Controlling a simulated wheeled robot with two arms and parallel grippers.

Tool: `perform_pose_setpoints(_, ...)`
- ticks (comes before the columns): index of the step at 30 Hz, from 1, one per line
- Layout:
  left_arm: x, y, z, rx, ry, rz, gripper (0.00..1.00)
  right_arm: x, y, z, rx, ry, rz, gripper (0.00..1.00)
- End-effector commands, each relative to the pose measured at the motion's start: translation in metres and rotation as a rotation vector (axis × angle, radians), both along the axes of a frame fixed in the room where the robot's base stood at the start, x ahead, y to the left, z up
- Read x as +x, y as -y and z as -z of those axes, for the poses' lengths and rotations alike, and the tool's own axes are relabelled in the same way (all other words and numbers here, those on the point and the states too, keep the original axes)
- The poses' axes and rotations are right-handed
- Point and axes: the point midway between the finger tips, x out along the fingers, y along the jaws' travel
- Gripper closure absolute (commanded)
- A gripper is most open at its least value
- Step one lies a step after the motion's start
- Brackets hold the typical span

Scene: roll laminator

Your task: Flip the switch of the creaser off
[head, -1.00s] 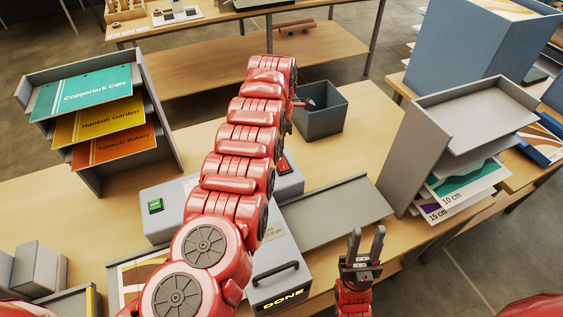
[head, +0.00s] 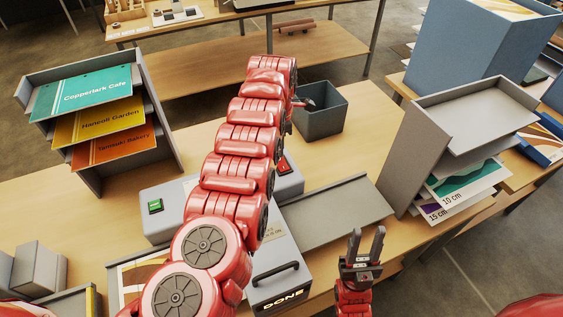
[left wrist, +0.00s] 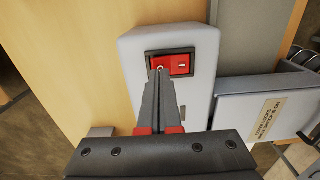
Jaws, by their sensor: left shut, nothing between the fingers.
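The creaser is a pale grey machine (head: 160,200) on the table, largely behind my left arm in the head view. Its red rocker switch (head: 284,166) shows just right of that arm. In the left wrist view the red switch (left wrist: 181,64) sits in a black frame on the housing (left wrist: 200,98), with a round mark on its left half and a bar on its right. My left gripper (left wrist: 158,73) is shut and empty, its tips over the round-mark half; whether they touch, I cannot tell. My right gripper (head: 367,242) is open and empty at the table's front.
A green button (head: 155,206) is on the housing's left part. A lidded box marked DONE (head: 277,262) stands in front. A sign rack (head: 160,110) stands left, a grey bin (head: 320,112) behind, and a grey shelf unit (head: 418,145) right. A flat grey tray (head: 335,210) extends right.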

Motion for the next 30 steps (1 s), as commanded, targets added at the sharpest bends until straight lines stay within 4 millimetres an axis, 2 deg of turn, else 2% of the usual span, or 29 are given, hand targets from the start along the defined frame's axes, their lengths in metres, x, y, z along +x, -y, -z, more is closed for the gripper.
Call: perform_pose_setpoints(30, 0.0, -0.0001, 0.0071, 0.0, 0.0, 0.0, 1.0, 0.0, 0.0, 0.0048, 0.0, 0.0, 0.0, 0.62)
